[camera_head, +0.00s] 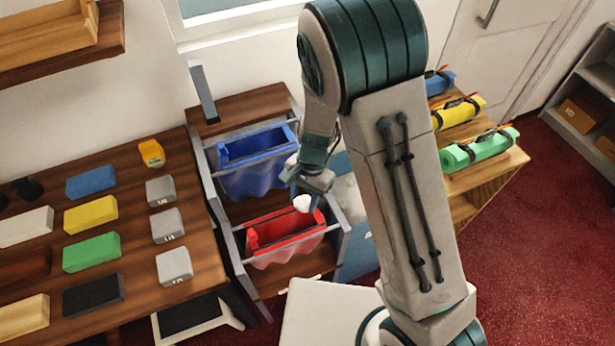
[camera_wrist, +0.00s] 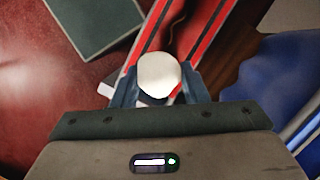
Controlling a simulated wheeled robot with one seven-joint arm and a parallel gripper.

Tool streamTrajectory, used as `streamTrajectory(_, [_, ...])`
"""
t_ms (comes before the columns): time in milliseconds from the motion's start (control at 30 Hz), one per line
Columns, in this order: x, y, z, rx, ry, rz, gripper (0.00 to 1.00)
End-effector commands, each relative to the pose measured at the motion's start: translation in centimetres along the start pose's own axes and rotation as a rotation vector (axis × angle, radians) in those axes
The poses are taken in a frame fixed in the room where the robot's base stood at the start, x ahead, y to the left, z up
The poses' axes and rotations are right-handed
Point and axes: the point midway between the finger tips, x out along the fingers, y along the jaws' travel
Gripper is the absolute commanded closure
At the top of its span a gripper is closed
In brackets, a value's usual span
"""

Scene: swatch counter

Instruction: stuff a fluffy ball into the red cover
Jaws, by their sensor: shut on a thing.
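The red cover (camera_head: 272,246) hangs open in the front part of a grey rack, with its mouth facing up. My gripper (camera_head: 304,195) is above the far right part of the red cover, shut on a white fluffy ball (camera_head: 302,204). In the wrist view the fluffy ball (camera_wrist: 159,74) sits between the fingers of my gripper (camera_wrist: 160,92), and the red cover's rims (camera_wrist: 207,35) show behind it. The ball is apart from the cover, as far as I can tell. Part of the cover's opening is hidden by the ball and gripper.
A blue cover (camera_head: 250,180) hangs behind the red one; it also shows in the wrist view (camera_wrist: 260,90). The grey rack (camera_head: 216,212) frames both. A wooden table (camera_head: 140,235) with coloured blocks stands at left. Several rolled bundles lie on a wooden shelf (camera_head: 487,182) at right.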

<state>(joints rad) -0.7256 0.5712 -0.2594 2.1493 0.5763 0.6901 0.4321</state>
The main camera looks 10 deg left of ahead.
Motion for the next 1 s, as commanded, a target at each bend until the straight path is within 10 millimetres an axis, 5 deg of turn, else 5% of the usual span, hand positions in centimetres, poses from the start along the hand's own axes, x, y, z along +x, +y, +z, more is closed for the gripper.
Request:
streamTrajectory(700, [5.2,0.0,-1.4,-0.001,0.000,0.001,0.67])
streamTrajectory(1000, [5.6,0.0,-1.6,-0.001,0.000,0.000,0.67])
